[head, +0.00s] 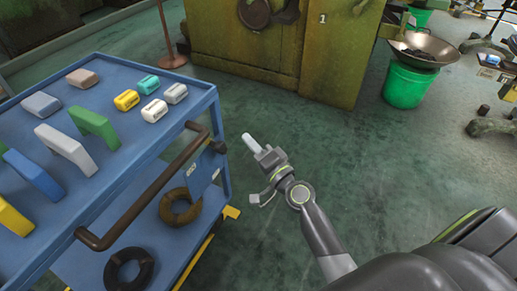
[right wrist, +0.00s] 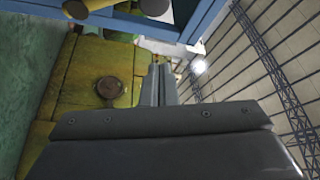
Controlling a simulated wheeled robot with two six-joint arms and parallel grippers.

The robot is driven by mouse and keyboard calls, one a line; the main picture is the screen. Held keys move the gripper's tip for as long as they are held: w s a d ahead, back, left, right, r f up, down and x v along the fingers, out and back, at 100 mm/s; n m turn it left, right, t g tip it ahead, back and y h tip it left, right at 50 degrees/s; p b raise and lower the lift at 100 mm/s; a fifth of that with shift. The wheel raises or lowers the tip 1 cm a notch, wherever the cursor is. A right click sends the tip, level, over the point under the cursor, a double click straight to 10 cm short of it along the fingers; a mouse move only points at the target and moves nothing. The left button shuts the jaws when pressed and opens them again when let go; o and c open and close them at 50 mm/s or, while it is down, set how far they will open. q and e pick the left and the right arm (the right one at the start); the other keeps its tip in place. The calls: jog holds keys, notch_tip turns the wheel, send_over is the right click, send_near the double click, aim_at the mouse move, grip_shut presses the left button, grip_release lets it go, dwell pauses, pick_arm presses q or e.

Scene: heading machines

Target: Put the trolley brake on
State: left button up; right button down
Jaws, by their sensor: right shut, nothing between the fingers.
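The blue trolley (head: 140,174) stands at the left in the head view, with a brown bar handle (head: 143,195) along its near right side. A small yellow pedal-like part (head: 231,212) sticks out low at its right corner, close to the floor; I cannot tell its position. My right gripper (head: 250,142) is shut and empty, in the air right of the trolley and apart from it. Its closed fingers also show in the right wrist view (right wrist: 160,84), with a blue frame (right wrist: 165,32) beyond them. My left gripper is not in view.
Blocks of several colours lie on the trolley top; two dark rings (head: 181,208) sit on its lower shelf. A yellow-green machine (head: 245,50) stands behind. A green bucket (head: 406,85) with a pan (head: 425,47) stands at the back right. The middle floor is clear.

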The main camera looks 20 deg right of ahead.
aim_at(222, 148)
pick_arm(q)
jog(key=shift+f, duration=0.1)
pick_arm(e)
jog(key=shift+w+a+f, duration=0.15)
jog(key=shift+w+a, duration=0.3)
jog(key=shift+a, duration=0.25)
jog(key=shift+w+a+f, duration=0.1)
jog(key=shift+w+a, duration=0.35)
jog(key=shift+a, duration=0.3)
jog(key=shift+w+a+f, duration=0.15)
jog(key=shift+w+a, duration=0.3)
jog(key=shift+a, duration=0.25)
